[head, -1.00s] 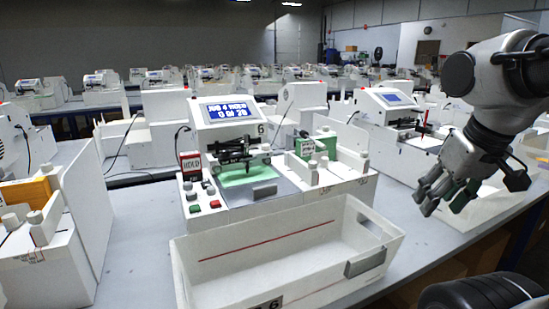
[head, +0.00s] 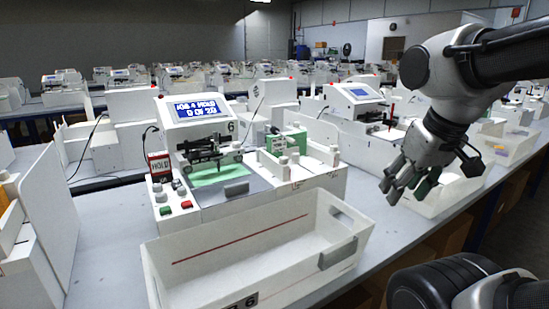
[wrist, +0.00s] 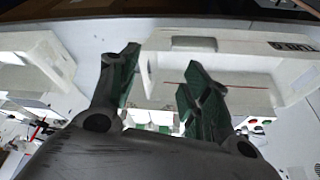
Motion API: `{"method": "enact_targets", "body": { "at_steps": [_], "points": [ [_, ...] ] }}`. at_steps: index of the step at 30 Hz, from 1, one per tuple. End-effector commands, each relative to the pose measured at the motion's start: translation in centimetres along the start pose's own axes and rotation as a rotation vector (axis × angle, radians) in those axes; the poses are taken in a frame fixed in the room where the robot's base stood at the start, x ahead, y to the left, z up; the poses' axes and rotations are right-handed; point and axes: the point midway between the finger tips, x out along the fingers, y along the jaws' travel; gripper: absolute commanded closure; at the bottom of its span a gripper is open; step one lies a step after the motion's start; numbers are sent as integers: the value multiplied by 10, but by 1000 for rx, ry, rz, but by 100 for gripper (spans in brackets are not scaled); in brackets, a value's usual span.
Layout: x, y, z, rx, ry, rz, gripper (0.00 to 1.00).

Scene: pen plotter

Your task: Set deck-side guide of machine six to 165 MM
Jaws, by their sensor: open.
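Machine six (head: 185,140) is a white plotter with a blue lit screen (head: 197,107) and a "6" beside it. Its green work sheet (head: 217,171) lies under the black pen carriage (head: 210,150). Pale knobs (head: 283,168) stand on the white ledge at its right, next to a green-and-white block (head: 287,140); small scale marks show on the ledge front, too small to read. I cannot tell which knob belongs to the deck-side guide. My gripper (head: 408,190) is open and empty, right of machine six and apart from it. Its spread fingers (wrist: 160,85) show in the wrist view.
A white bin (head: 250,240) with a red line inside stands in front of machine six; it also shows in the wrist view (wrist: 225,70). A red-framed HOLD sign (head: 159,167) stands at the machine's left. Neighbouring machines (head: 360,105) flank it. Grey bench top is bare right of the bin.

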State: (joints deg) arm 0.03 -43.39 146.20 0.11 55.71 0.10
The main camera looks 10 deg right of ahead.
Motion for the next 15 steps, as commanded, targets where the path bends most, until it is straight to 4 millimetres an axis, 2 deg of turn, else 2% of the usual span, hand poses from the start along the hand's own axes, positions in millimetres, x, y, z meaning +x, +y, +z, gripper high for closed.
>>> {"method": "enact_targets", "body": {
  "at_steps": [9, 11, 15],
  "points": [
    [0, 0, 0, 0, 0, 0, 52],
    [0, 0, 0, -2, 0, -1, 56],
    [14, -7, -1, -32, -64, -11, 56]
  ]
}}
